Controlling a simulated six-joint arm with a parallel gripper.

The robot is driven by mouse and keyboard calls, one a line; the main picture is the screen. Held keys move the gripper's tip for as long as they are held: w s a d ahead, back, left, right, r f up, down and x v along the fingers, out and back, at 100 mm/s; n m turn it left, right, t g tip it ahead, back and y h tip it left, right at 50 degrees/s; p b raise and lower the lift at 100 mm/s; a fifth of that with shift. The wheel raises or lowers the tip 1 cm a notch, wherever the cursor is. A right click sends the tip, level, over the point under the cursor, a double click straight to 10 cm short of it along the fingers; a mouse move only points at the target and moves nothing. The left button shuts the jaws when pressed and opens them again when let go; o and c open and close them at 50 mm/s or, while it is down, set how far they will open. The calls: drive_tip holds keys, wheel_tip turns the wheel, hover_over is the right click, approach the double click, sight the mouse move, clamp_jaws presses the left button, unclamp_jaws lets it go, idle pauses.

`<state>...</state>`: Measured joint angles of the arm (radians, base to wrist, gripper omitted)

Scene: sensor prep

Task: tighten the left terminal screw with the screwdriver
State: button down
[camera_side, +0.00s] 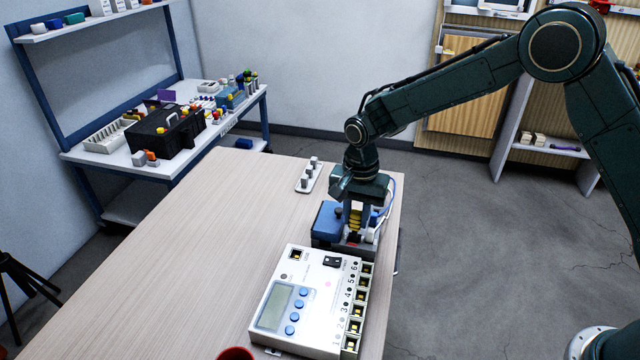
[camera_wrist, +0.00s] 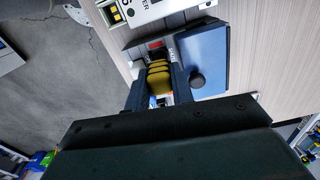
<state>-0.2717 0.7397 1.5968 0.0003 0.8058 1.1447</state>
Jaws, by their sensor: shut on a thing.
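My gripper (camera_side: 355,217) points down over the blue box at the back right of the table. It is shut on the yellow and black handle of the screwdriver (camera_side: 354,218), which also shows between the fingers in the wrist view (camera_wrist: 158,80). The screwdriver's tip is hidden. The white meter unit (camera_side: 312,262) with a display and blue buttons lies in front of the gripper, apart from it. A numbered row of terminals (camera_side: 360,305) runs along its right side. I cannot tell which screw is the left terminal screw.
The blue box (camera_side: 327,222) with a dark knob stands beside the gripper. A small white strip with grey pegs (camera_side: 309,177) lies behind it. A red round thing (camera_side: 235,353) is at the front edge of the picture. The table's left part (camera_side: 170,270) is clear.

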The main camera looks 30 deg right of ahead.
drive_tip(key=m, duration=0.4)
drive_tip(key=shift+m, duration=0.3)
drive_tip(key=m, duration=0.8)
drive_tip(key=shift+m, duration=0.4)
drive_tip(key=m, duration=0.5)
drive_tip(key=shift+r, duration=0.25)
drive_tip(key=shift+r, duration=1.1)
drive_tip(key=shift+r, duration=0.35)
